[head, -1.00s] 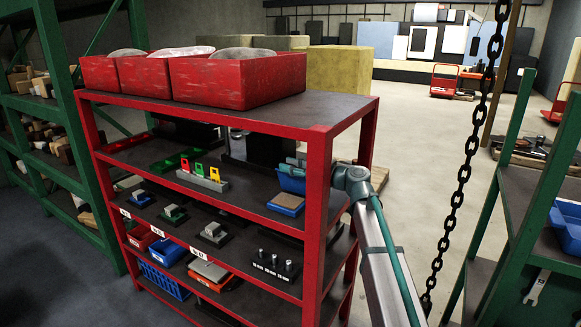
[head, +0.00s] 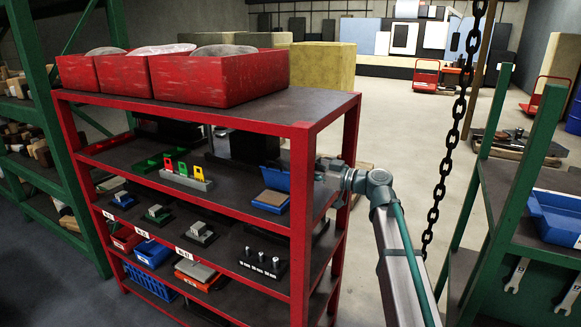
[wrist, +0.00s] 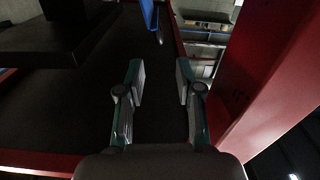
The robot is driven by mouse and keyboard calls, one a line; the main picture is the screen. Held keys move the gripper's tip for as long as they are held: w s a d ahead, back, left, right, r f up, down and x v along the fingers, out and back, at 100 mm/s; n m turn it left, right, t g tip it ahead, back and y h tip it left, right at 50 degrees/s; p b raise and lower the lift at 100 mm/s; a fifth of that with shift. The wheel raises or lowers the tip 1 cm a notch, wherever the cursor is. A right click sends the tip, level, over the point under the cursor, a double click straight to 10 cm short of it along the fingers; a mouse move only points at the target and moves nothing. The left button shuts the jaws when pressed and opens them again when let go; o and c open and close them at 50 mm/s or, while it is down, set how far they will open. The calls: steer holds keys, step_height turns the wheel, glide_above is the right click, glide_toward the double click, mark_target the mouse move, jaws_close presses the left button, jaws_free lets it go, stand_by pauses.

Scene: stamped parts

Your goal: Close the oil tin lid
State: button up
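A small blue box with a tan inner face (head: 271,199) sits on the upper shelf near its right end, with a blue upright panel (head: 277,177) behind it. I take it for the oil tin with its lid raised, though I cannot be sure.
The red shelf post (wrist: 268,85) stands close on the right of my gripper. A dark block (wrist: 70,35) is at upper left. On the same shelf is a grey holder with coloured tags (head: 186,178). A chain (head: 448,130) hangs right of my arm.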

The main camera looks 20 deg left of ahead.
mark_target(267, 160)
steer(key=shift+s+d, duration=0.15)
steer(key=shift+d, duration=0.7)
steer(key=shift+c, duration=0.3)
